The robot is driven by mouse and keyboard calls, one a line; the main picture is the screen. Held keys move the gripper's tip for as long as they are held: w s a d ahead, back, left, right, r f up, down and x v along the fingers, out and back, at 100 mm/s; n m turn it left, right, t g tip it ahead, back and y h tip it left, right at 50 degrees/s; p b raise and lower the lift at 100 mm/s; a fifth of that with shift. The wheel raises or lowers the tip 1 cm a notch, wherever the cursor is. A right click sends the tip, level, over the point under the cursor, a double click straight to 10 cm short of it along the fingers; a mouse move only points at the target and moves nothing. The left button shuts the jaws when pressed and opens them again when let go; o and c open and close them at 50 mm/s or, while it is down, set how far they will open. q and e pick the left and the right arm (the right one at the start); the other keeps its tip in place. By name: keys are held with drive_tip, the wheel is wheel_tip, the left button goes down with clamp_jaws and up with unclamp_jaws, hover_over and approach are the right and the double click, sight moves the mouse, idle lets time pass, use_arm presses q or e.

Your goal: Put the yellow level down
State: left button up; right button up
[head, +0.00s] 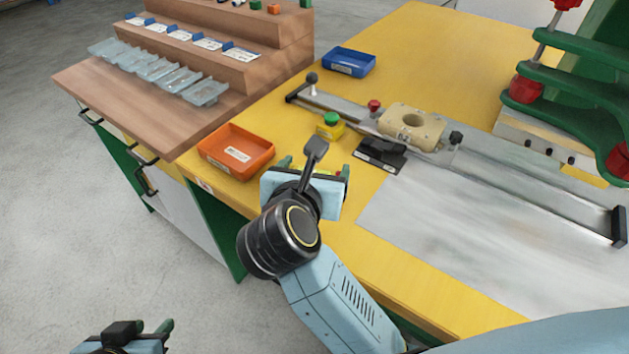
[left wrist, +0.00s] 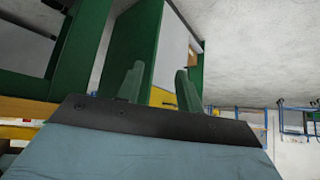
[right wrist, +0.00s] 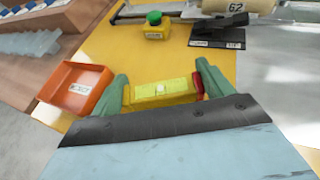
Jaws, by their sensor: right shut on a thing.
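The yellow level (right wrist: 163,93) is a short yellow bar with a pale vial in its middle and a red end at the right. My right gripper (right wrist: 163,90) is shut on it, a green finger at each end, in the right wrist view. In the head view my right gripper (head: 312,176) is over the yellow table (head: 400,262), near its front edge, and mostly hides the level. I cannot tell whether the level touches the table. My left gripper (head: 143,333) is low over the floor at the bottom left. Its green fingers (left wrist: 160,85) are apart and empty in the left wrist view.
An orange bin (head: 236,151) is left of the right gripper. A yellow box with a green button (head: 331,126) and a black stand (head: 380,154) are just beyond it. A rail with a beige block (head: 411,126) crosses the table. A grey sheet (head: 450,215) lies to the right.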

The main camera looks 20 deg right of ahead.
wheel_tip(320, 180, down, 2)
drive_tip(key=shift+f+b, duration=0.25)
drive_tip(key=shift+b, duration=0.2)
use_arm(q)
drive_tip(key=w+r+t, duration=0.1)
drive_tip(key=w+d+r+t, duration=0.1)
drive_tip(key=w+d+r+t+h, duration=0.1)
drive_tip(key=shift+w+r, duration=0.15)
drive_tip(key=shift+w, duration=0.25)
use_arm(e)
drive_tip(key=shift+f, duration=0.1)
drive_tip(key=shift+f, duration=0.15)
drive_tip(key=o, duration=1)
use_arm(q)
drive_tip(key=shift+w+r+t, duration=0.25)
drive_tip(key=shift+r+t, duration=0.05)
drive_tip(key=shift+t, duration=0.1)
use_arm(e)
drive_tip(key=shift+o, duration=0.2)
